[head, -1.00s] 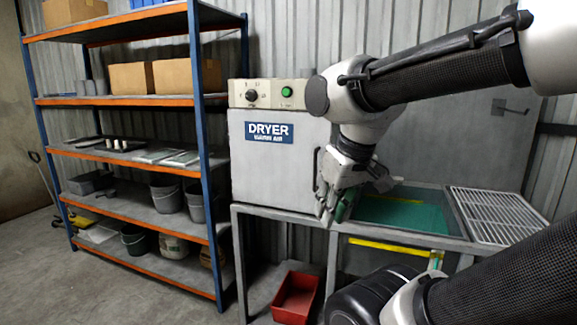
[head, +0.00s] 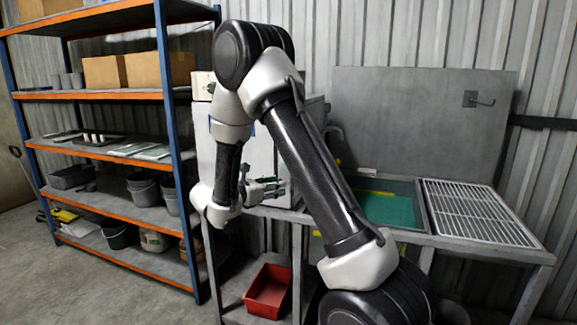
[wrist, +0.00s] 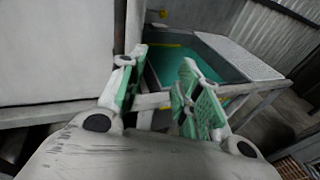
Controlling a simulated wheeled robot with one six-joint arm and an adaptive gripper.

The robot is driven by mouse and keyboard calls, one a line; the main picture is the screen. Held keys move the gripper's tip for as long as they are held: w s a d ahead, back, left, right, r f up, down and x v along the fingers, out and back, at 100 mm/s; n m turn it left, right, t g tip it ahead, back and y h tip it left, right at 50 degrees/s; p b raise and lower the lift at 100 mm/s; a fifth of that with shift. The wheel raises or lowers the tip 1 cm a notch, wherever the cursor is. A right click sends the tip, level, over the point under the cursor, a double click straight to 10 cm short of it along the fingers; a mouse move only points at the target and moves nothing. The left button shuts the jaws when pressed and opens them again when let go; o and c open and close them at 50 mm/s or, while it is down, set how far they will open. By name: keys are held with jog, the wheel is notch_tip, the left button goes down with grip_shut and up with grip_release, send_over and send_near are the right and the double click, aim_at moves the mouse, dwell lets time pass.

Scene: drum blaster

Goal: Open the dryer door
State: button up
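The dryer's pale front door (head: 262,155) shows in pieces behind my arm in the head view. It looks shut. My arm covers most of the sign and the handle area there. In the wrist view the pale door (wrist: 55,45) fills the upper left, and a dark upright bar (wrist: 119,30), perhaps the handle, stands at its right edge. My gripper (head: 276,189) is low in front of the door and points right. In the wrist view my gripper (wrist: 160,88) has its green-padded fingers apart with nothing between them, below the bar.
A teal-bottomed sink (head: 385,207) and a white wire rack (head: 478,212) lie to the right on the grey bench frame. A red bin (head: 268,290) sits below. A shelf unit (head: 105,152) with orange edges stands at the left, close to the dryer.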

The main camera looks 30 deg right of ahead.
jog(key=w+a+r+n+t, duration=0.2)
jog(key=w+r+n+t, duration=0.1)
jog(key=w+r+t, duration=0.15)
jog(key=shift+g, duration=0.35)
jog(key=x, duration=0.7)
jog(key=shift+s+d+r, duration=0.15)
jog(key=shift+s+d, duration=0.1)
jog(key=shift+c, duration=0.2)
grip_shut()
